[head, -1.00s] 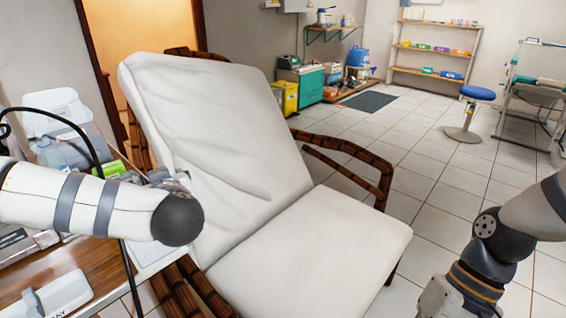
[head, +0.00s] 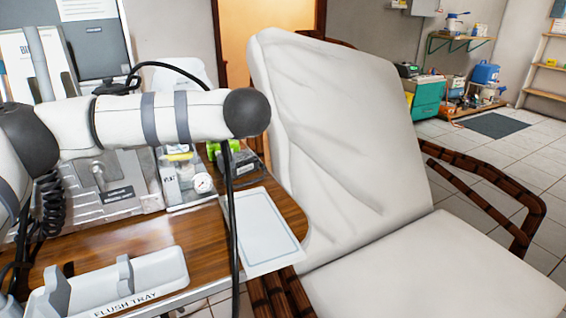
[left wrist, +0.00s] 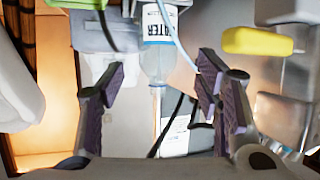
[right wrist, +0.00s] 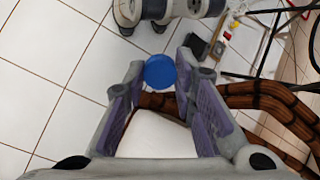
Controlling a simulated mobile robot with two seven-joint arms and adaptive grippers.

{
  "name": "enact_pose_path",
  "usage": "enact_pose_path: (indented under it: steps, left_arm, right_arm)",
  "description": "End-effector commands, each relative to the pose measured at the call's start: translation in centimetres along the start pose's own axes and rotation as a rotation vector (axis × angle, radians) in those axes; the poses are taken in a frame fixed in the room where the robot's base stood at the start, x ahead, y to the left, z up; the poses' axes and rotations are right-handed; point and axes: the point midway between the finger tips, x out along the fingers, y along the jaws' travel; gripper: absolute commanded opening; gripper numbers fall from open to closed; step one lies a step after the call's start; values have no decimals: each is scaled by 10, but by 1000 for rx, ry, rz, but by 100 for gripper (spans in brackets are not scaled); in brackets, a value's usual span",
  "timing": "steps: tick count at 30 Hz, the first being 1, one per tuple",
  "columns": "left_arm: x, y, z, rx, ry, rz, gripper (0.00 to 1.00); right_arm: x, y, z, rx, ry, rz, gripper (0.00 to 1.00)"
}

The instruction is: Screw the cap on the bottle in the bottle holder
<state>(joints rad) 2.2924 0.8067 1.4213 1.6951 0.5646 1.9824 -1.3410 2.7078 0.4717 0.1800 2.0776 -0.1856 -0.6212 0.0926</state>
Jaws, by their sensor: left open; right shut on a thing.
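A clear bottle with a white and blue "WATER" label (left wrist: 160,50) shows in the left wrist view. Its narrow neck points to the bottom of the picture. My left gripper (left wrist: 160,78) is open, with its fingers on either side of the neck and gaps on both sides. In the head view my left arm hides the bottle and the left gripper. The bottle holder cannot be made out clearly. In the right wrist view my right gripper (right wrist: 160,75) is shut on the round blue cap (right wrist: 160,71), at its fingertips. The right gripper is outside the head view.
The wooden desk (head: 200,238) holds a flush tray (head: 120,285), a white pad (head: 265,225) and a gauge (head: 203,183). A black hose (head: 231,220) hangs in front. A white reclining chair (head: 345,140) stands to the right. A yellow object (left wrist: 258,40) is near the bottle.

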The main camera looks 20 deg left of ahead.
Motion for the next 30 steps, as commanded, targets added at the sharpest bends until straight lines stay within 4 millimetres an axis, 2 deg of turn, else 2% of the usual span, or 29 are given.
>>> enact_pose_path:
  steps: [2, 9, 12, 24, 30]
  left_arm:
    - [5, 0, 1, 1, -2, -2, 58]
    - [51, -1, 3, 2, -2, -5, 58]
    - [63, 0, 2, 1, -2, -1, 58]
    - [71, 1, 1, 1, 0, 0, 58]
    - [104, 3, 1, 1, -2, -3, 58]
  right_arm:
    - [1, 0, 0, 0, -1, 0, 17]
    - [9, 4, -3, 4, -10, 0, 17]
    - [11, 4, -4, 5, -11, 0, 17]
    - [11, 5, -4, 5, -12, 0, 17]
    - [20, 8, -7, 8, -20, 0, 17]
